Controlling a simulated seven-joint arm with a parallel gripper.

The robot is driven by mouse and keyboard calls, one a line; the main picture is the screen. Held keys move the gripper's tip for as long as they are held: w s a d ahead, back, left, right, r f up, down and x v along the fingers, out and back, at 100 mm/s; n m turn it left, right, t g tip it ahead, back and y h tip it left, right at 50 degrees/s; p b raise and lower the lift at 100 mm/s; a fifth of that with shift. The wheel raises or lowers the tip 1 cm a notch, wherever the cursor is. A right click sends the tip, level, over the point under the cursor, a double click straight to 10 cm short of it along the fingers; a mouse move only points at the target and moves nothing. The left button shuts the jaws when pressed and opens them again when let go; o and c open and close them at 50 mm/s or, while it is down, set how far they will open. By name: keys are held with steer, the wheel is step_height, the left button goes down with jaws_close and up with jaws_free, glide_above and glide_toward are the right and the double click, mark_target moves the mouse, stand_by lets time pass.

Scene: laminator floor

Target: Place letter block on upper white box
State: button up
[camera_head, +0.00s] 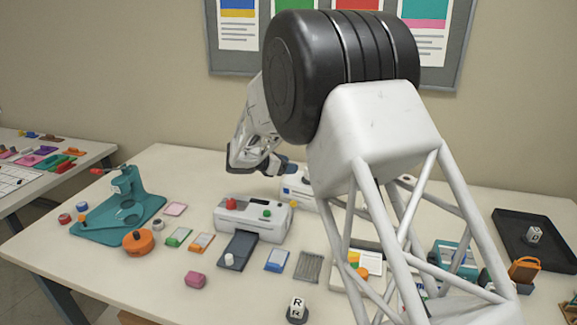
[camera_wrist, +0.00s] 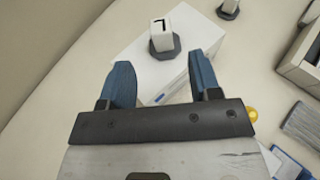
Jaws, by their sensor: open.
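In the wrist view, a white block with a dark letter (camera_wrist: 161,27) sits on a dark octagonal base (camera_wrist: 166,46), which appears to rest on the far part of a white box (camera_wrist: 148,78). My gripper (camera_wrist: 161,75) is open, with its blue fingers apart and nothing held between them. In the head view, my gripper (camera_head: 283,166) is above the back of the table, close to a white box (camera_head: 297,189) partly hidden by my arm. A letter block marked R (camera_head: 297,304) stands on a dark base near the front edge. Another letter block (camera_head: 534,233) is at the right.
A white machine (camera_head: 250,217) with red and green knobs stands mid-table. A teal press (camera_head: 122,208) and orange round item (camera_head: 138,241) are at the left. A black tray (camera_head: 508,225) lies at the right. Small cards and blocks crowd the front; my arm hides part of the table.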

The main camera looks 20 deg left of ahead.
steer(key=shift+d, duration=0.1)
stand_by(0.6)
steer(key=s+d+r+m+g+y, duration=0.15)
steer(key=s+d+r+m, duration=0.35)
steer(key=d, duration=0.5)
steer(key=s+d+r+m+g, duration=0.35)
steer(key=s+d, duration=0.45)
steer(key=d, duration=0.3)
steer(key=s+d+r+m+g+y, duration=0.1)
steer(key=s+d+r+m, duration=0.4)
steer(key=d, duration=0.5)
steer(key=s+d+m+g+y, duration=0.1)
steer(key=s+d+m+y, duration=0.15)
steer(key=s+d, duration=0.45)
steer(key=s+d+m+g+y, duration=0.1)
steer(key=s+d+m, duration=0.2)
steer(key=s, duration=0.7)
steer(key=s+d+f+m+y, duration=0.1)
steer(key=s+m, duration=0.1)
steer(key=s, duration=0.4)
steer(key=s+d+f+m+y, duration=0.1)
steer(key=s+m, duration=0.2)
steer(key=s, duration=0.3)
steer(key=s+d+f+m+t+y, duration=0.1)
steer(key=s+m, duration=0.2)
steer(key=s, duration=0.4)
steer(key=shift+d+y, duration=0.3)
steer(key=shift+d, duration=0.1)
